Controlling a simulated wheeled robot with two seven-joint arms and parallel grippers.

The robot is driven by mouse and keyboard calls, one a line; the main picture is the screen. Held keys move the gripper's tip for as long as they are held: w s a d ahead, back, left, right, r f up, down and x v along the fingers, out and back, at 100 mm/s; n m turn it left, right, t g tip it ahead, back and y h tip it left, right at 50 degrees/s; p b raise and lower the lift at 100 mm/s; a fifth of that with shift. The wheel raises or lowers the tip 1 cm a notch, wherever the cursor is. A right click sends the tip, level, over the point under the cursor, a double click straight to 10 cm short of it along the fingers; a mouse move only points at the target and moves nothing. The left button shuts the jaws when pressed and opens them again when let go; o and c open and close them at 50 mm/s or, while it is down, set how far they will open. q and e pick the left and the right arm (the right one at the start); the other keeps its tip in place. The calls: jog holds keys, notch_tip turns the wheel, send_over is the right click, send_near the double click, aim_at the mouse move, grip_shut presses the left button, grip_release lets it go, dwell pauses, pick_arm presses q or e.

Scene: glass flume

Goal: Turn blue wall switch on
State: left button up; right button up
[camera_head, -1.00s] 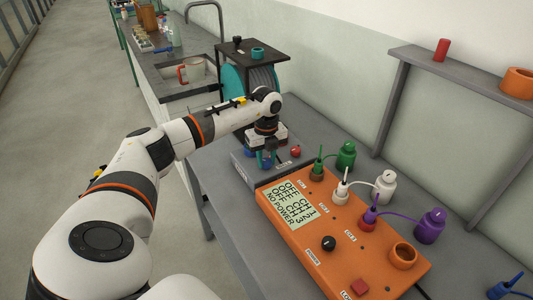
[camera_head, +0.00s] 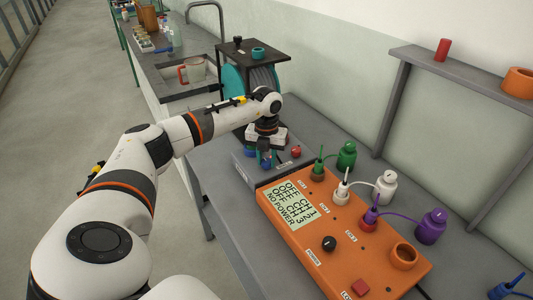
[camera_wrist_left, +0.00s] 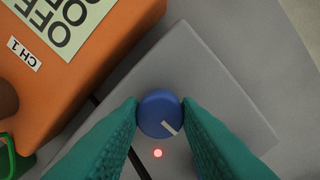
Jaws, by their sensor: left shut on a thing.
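The blue switch (camera_wrist_left: 158,108) is a round knob with a white pointer line on a grey box (camera_wrist_left: 222,100). In the left wrist view its line points to the lower right. A small red light (camera_wrist_left: 158,153) glows beside the knob. My left gripper (camera_wrist_left: 160,118) is shut on the knob, with a teal finger on each side. In the head view my left gripper (camera_head: 266,158) reaches down onto the grey box, and its fingers mostly hide the knob. My right gripper is not in view.
An orange power unit (camera_head: 290,232) stands right beside the grey box; its display (camera_head: 290,208) reads OFF for its channels and NO POWER. Green (camera_head: 346,155), white (camera_head: 385,187) and purple (camera_head: 430,226) plugged bottles stand behind it. A red knob (camera_head: 296,152) is close to the gripper.

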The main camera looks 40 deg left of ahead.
aim_at(267, 161)
pick_arm(q)
jog(key=shift+r, duration=0.1)
dwell(0.3)
jog(key=o, duration=1)
notch_tip(267, 161, up, 12)
jog(key=shift+b, duration=0.8)
